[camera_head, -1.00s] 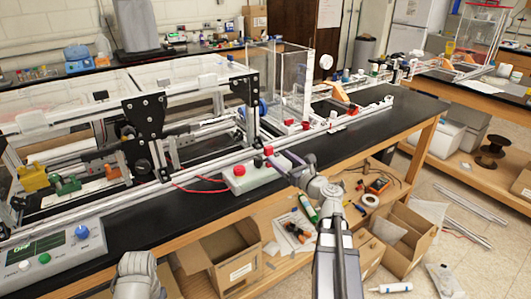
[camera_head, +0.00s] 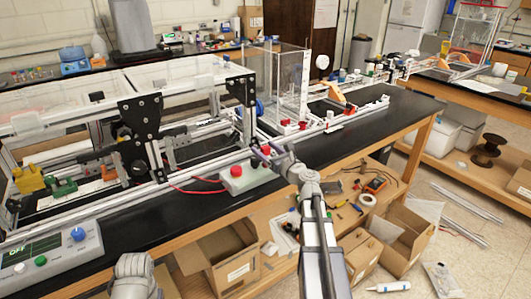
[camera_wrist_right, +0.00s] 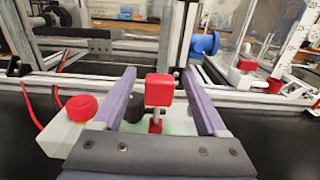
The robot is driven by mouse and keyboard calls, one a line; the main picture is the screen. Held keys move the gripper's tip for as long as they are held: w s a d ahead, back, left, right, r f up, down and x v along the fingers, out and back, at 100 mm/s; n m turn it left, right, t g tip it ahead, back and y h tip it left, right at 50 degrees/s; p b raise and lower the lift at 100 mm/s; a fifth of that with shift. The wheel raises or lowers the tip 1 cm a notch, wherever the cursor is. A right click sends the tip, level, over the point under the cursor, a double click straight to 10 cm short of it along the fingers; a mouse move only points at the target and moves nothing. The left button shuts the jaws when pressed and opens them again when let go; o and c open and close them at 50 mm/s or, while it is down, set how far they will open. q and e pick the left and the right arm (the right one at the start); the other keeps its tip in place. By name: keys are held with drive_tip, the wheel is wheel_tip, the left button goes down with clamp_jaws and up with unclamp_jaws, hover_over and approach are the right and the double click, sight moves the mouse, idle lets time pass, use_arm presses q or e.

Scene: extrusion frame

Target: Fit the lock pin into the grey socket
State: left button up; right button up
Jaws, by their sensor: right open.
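The lock pin appears to be the red block-headed piece (camera_wrist_right: 159,90) on a thin stem in the right wrist view. It stands upright between the two purple fingers of my right gripper (camera_wrist_right: 159,74). The fingers are open, with a gap on each side of the red head. In the head view my right gripper (camera_head: 262,153) is over the far end of a pale control box (camera_head: 244,178) at the bench's front edge, and it mostly hides the pin. I cannot pick out the grey socket with certainty.
The box's round red button (camera_wrist_right: 82,108) is left of my fingers. An aluminium rail (camera_wrist_right: 60,78) runs close behind the pin. Another red-topped fitting (camera_wrist_right: 246,66) sits on the right. Black bench top (camera_head: 345,140) is clear to the right.

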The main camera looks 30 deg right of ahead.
drive_tip(key=shift+c, duration=0.2)
clamp_jaws()
idle(0.3)
drive_tip(key=shift+r, duration=0.1)
wheel_tip(320, 180, up, 10)
drive_tip(key=p, duration=1)
